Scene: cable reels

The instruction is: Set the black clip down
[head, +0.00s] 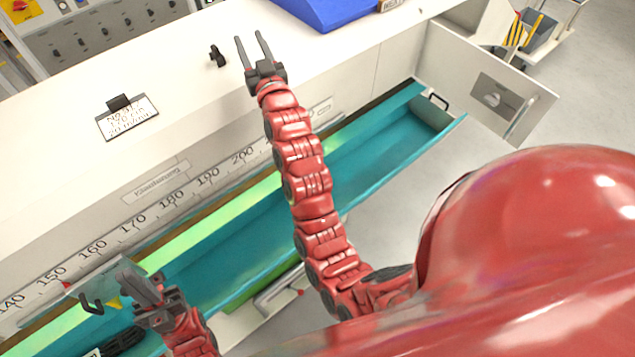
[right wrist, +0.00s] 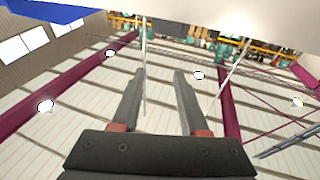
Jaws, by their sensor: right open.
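A small black clip (head: 217,56) stands on the white worktop near its back, in the head view. My right gripper (head: 250,36) is just to the right of this clip, apart from it, with its two fingers spread and nothing between them. The right wrist view also shows these fingers (right wrist: 160,73) apart and empty; no clip shows there. Another black clip (head: 119,102) sits on the top edge of a white label card (head: 128,123) on the worktop. My left gripper (head: 137,281) is low at the left, over the teal drawer's near end; its jaw gap is unclear.
A long teal drawer (head: 372,178) stands open below the worktop, beside a numbered scale (head: 172,197). A blue object (head: 320,12) lies at the worktop's back edge. The white worktop (head: 60,150) around the card is mostly clear.

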